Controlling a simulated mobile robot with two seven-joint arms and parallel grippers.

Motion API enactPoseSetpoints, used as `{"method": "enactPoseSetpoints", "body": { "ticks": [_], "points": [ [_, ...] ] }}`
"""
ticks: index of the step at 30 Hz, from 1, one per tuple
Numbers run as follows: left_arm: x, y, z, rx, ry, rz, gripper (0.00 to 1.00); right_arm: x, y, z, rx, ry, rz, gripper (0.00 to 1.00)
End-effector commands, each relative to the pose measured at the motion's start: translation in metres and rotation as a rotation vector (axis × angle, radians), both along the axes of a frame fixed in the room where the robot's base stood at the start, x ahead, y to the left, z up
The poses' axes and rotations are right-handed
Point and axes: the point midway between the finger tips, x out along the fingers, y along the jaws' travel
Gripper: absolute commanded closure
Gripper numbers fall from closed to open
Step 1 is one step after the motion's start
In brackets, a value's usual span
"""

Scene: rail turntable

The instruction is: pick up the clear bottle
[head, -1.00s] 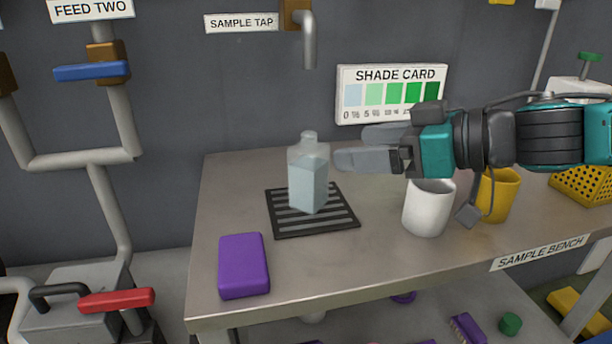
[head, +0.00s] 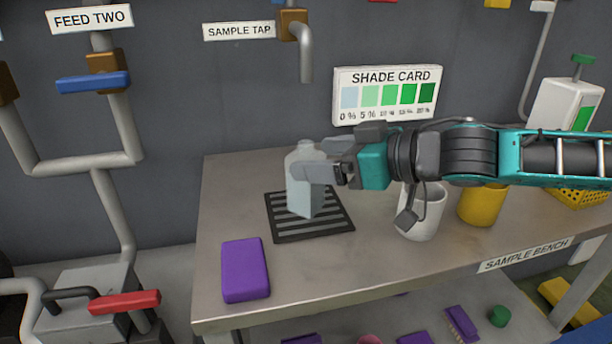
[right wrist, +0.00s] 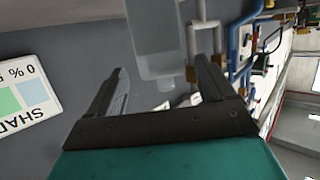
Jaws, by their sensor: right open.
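The clear bottle (head: 303,195) stands upright on a black slatted grate (head: 318,235) on the bench. It holds pale bluish liquid. My right gripper (head: 316,160) is open at the bottle's upper part, its fingers pointing left and overlapping the bottle in the head view. In the right wrist view the bottle (right wrist: 158,45) appears ahead, in the gap between the two spread fingers (right wrist: 160,75). I cannot tell whether either finger touches it. My left gripper is not in view.
A white mug (head: 427,215) and a yellow mug (head: 482,206) stand right of the grate, below my right arm. A purple block (head: 245,270) lies at the front left. The sample tap (head: 306,60) hangs above, and the shade card (head: 385,95) is behind.

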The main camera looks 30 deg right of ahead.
Motion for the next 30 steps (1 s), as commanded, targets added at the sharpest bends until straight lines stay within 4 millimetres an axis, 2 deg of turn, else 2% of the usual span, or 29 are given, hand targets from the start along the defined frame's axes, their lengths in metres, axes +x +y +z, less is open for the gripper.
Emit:
{"method": "enactPoseSetpoints", "body": {
  "ticks": [8, 18, 28, 30],
  "points": [
    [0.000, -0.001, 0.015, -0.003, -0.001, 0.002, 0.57, 0.012, 0.010, -0.003, 0.007, 0.000, 0.002, 0.17],
    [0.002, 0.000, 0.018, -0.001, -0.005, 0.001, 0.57, 0.036, 0.025, -0.015, 0.004, -0.001, 0.000, 0.17],
    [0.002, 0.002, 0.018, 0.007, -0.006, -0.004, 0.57, 0.039, 0.027, -0.018, -0.001, 0.001, 0.000, 0.17],
    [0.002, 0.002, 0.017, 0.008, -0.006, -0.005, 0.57, 0.039, 0.027, -0.018, -0.001, 0.001, 0.000, 0.22]
  ]
}}
